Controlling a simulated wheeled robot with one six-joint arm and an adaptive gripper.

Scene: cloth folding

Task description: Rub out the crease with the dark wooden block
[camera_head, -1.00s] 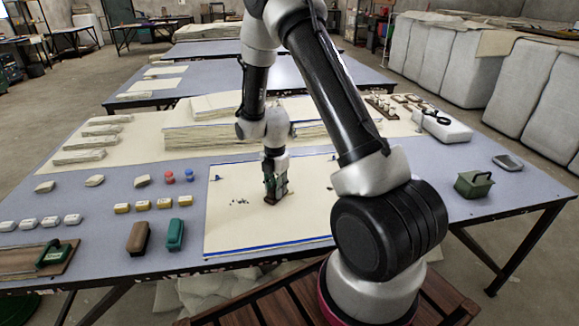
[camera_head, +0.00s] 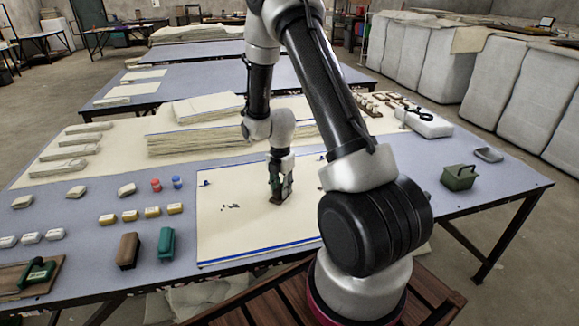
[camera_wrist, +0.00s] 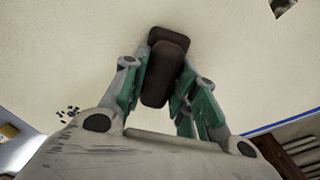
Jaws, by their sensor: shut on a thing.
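The cream cloth (camera_head: 235,235) with blue stripes along its edges lies flat on the near table. My gripper (camera_head: 280,180) points down over the middle of the cloth. It is shut on the dark wooden block (camera_head: 278,198), which is at the cloth's surface; I cannot tell whether it presses on it. In the wrist view the dark brown block (camera_wrist: 167,70) sits between the green finger pads of my gripper (camera_wrist: 160,85). I cannot make out a crease; the block and gripper cover part of the cloth.
Small dark bits (camera_head: 230,206) lie on the cloth left of the block. A brown block (camera_head: 128,250) and a green block (camera_head: 166,242) stand left of the cloth. Stacked cloth (camera_head: 190,140) lies behind. A green handled box (camera_head: 459,177) is at the right.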

